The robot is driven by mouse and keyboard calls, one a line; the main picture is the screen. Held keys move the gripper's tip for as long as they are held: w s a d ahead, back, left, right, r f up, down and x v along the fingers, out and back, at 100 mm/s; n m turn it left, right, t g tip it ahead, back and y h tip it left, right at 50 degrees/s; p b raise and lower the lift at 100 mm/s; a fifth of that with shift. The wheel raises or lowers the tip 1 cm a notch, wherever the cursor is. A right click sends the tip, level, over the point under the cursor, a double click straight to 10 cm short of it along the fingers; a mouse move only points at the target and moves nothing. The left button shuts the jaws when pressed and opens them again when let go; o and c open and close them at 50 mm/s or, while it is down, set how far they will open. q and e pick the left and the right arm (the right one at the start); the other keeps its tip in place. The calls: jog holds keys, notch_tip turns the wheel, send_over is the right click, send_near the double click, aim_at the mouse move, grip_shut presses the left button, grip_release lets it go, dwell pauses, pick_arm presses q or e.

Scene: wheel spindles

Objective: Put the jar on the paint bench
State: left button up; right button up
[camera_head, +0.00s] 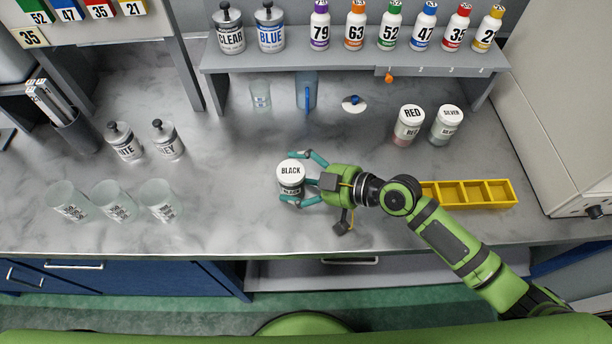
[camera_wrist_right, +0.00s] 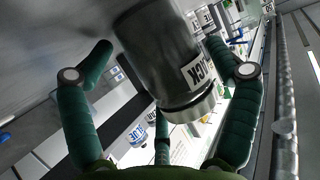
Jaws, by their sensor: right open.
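The jar labelled BLACK (camera_head: 290,178), with a white lid, is on the grey marbled paint bench (camera_head: 230,215), near the middle of its front half. It looks upright. My right gripper (camera_head: 297,180) comes from the right, its teal fingers open on both sides of the jar. In the right wrist view the jar (camera_wrist_right: 160,50) lies between the spread fingers (camera_wrist_right: 165,75), with visible gaps beside it. Whether its base rests fully on the bench is hard to tell. My left gripper is not in view.
RED (camera_head: 408,125) and SILVER (camera_head: 446,125) jars stand at the back right. A yellow divided tray (camera_head: 490,205) lies right, partly behind my right arm. Several glass cups (camera_head: 113,202) stand front left. A shelf (camera_head: 350,62) holds numbered bottles.

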jog(key=shift+d+r, duration=0.15)
jog(key=shift+r, duration=0.05)
jog(key=b+v, duration=0.3)
jog(key=v, duration=0.7)
jog(key=shift+s+d+f, duration=0.15)
jog(key=shift+s+d+r+b, duration=0.3)
jog(key=shift+d+r+b, duration=0.05)
jog(key=shift+d+r, duration=0.2)
